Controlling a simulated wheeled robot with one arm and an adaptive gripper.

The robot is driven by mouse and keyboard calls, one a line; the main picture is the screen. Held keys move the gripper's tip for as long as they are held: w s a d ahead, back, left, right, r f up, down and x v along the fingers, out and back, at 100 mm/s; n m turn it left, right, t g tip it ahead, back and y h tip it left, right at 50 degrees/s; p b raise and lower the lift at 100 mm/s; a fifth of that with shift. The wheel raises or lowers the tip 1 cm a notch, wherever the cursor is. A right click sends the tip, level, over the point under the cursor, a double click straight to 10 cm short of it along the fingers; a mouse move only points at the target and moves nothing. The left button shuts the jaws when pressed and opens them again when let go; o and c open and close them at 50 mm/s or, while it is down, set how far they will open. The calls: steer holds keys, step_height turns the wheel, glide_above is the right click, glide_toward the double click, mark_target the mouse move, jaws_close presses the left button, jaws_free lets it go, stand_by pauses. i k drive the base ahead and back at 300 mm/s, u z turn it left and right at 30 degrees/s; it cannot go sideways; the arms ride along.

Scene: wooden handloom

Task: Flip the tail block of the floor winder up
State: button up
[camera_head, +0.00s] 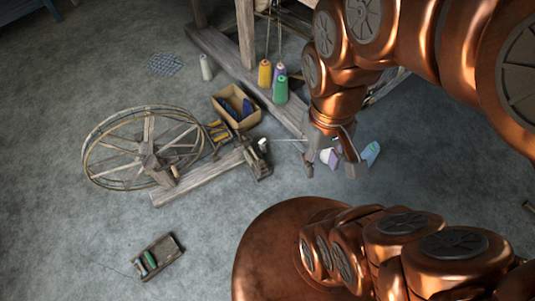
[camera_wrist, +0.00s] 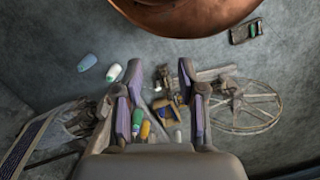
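The floor winder stands on the floor at left in the head view, with a large spoked wheel (camera_head: 148,150) and a wooden base beam (camera_head: 198,180). Its tail block (camera_head: 258,166) is a small dark wooden piece at the beam's right end, beside a small white piece (camera_head: 263,145). Whether the block lies flat or tilted is too small to tell. My gripper (camera_head: 334,165) is to the right of the tail block, apart from it, pointing down. In the wrist view my gripper (camera_wrist: 158,72) has its two fingers spread, with the tail block area (camera_wrist: 163,74) showing between them, farther off.
A cardboard box (camera_head: 219,106) of blue items sits behind the beam. Yellow (camera_head: 264,73) and green (camera_head: 281,90) cones stand by the loom's frame beam (camera_head: 225,55). A light blue cone (camera_head: 371,152) lies near my gripper. A small tray (camera_head: 160,258) lies in front; floor around it is clear.

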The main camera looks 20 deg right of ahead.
mark_target(262, 163)
steer(key=u, duration=0.55)
steer(key=k, duration=1.3)
steer(key=u, duration=1.1)
steer(key=i, duration=1.75)
steer(key=z, duration=1.15)
steer(key=i, duration=0.35)
steer(key=z, duration=0.3)
